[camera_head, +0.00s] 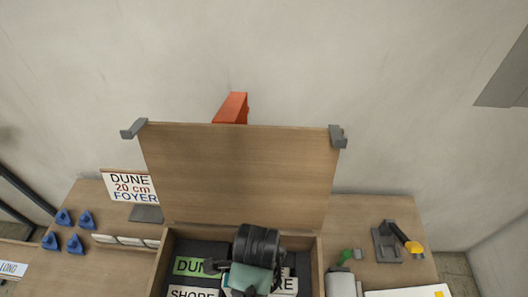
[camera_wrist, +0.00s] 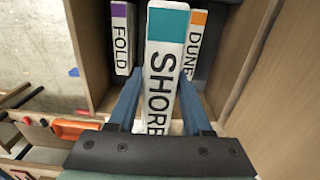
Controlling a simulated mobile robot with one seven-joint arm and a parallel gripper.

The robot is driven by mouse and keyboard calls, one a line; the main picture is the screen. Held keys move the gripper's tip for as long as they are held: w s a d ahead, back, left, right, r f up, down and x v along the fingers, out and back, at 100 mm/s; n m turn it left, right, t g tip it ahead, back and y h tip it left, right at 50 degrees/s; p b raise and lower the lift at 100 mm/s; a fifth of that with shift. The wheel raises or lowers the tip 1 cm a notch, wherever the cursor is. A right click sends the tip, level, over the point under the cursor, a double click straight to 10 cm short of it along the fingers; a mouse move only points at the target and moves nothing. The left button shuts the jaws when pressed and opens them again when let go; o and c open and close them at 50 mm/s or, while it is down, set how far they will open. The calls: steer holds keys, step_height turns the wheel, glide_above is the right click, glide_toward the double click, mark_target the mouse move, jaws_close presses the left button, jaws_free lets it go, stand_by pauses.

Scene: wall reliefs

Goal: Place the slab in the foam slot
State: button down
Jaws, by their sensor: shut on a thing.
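In the wrist view, my gripper (camera_wrist: 160,105) is shut on a white slab (camera_wrist: 161,65) lettered SHORE, with a teal end band. The slab lies between the two blue-grey fingers and points away from the wrist. A purple-ended FOLD slab (camera_wrist: 121,42) is to its left and an orange-ended DUNE slab (camera_wrist: 194,45) to its right. In the head view, my gripper (camera_head: 248,285) is over the open wooden crate, above dark foam (camera_head: 205,250). A green DUN label (camera_head: 187,266) and a SHORE label (camera_head: 192,292) show there. My gripper hides part of the foam; the slot's fit is unclear.
The crate's raised lid (camera_head: 235,175) stands behind it with grey corner pieces. A sign (camera_head: 130,187) reads DUNE 20 cm FOYER. Blue pieces (camera_head: 70,230) lie at left. A grey holder with a yellow-tipped tool (camera_head: 408,243) and a green-topped item (camera_head: 344,257) are at right.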

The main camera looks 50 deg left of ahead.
steer(key=f+b, duration=0.3)
steer(key=s+f+b, duration=0.1)
steer(key=f, duration=0.1)
steer(key=shift+s+d, duration=0.1)
steer(key=shift+d, duration=0.3)
steer(key=f+b, duration=0.2)
steer(key=shift+w+a+f+b, duration=0.2)
steer(key=shift+w+f+b, duration=0.1)
steer(key=shift+f+b, duration=0.05)
step_height(320, 180, down, 10)
steer(key=shift+r, duration=0.15)
steer(key=shift+s, duration=0.1)
steer(key=shift+f, duration=0.2)
steer(key=shift+c, duration=1.6)
jaws_free()
steer(key=shift+d, duration=0.1)
steer(key=shift+r, duration=0.1)
